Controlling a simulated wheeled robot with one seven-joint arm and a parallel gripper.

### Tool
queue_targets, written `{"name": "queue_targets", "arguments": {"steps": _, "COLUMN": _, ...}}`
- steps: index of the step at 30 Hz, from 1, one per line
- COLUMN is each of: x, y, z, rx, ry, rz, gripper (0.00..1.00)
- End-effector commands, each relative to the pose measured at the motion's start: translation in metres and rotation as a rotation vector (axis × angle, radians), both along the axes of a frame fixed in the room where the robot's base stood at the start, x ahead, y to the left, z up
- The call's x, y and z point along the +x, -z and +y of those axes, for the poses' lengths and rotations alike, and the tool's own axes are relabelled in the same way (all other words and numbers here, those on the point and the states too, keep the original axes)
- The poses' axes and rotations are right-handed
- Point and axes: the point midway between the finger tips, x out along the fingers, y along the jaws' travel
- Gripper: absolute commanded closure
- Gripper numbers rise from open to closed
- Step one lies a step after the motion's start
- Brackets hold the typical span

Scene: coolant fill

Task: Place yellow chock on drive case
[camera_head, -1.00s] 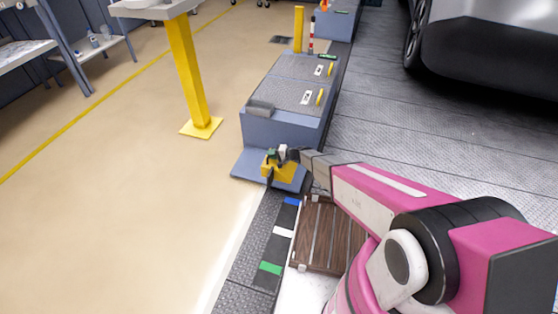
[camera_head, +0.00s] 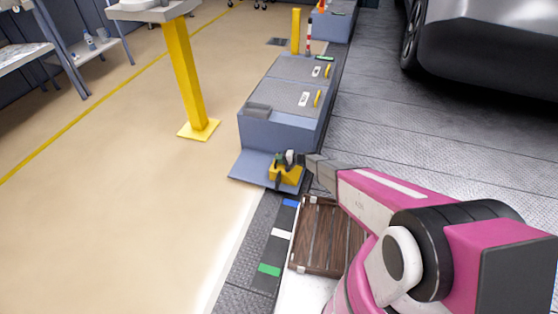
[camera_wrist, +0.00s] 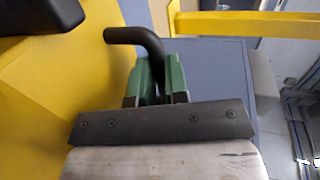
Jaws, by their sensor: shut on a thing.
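The yellow chock (camera_head: 287,176) is at the near end of the blue-grey drive case (camera_head: 258,130), over its low front ledge (camera_head: 250,167). My gripper (camera_head: 284,158) is shut on the chock's black bent handle. In the wrist view the green fingertips (camera_wrist: 160,80) close around the black handle (camera_wrist: 145,38), with the chock's yellow body (camera_wrist: 45,105) filling the left side. I cannot tell whether the chock touches the ledge or hangs just above it.
A yellow post (camera_head: 183,75) stands left on open floor. A slatted wooden crate (camera_head: 325,235) lies nearer me. A silver car (camera_head: 485,50) is at the upper right.

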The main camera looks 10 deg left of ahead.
Motion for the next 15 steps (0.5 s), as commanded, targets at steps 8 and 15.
{"name": "queue_targets", "arguments": {"steps": 8, "x": -0.0004, "y": 0.0001, "z": -0.0001, "rx": 0.0, "ry": 0.0, "rz": 0.0, "gripper": 0.6}}
{"name": "queue_targets", "arguments": {"steps": 15, "x": -0.0003, "y": -0.0001, "z": -0.0002, "rx": 0.0, "ry": 0.0, "rz": 0.0, "gripper": 0.6}}
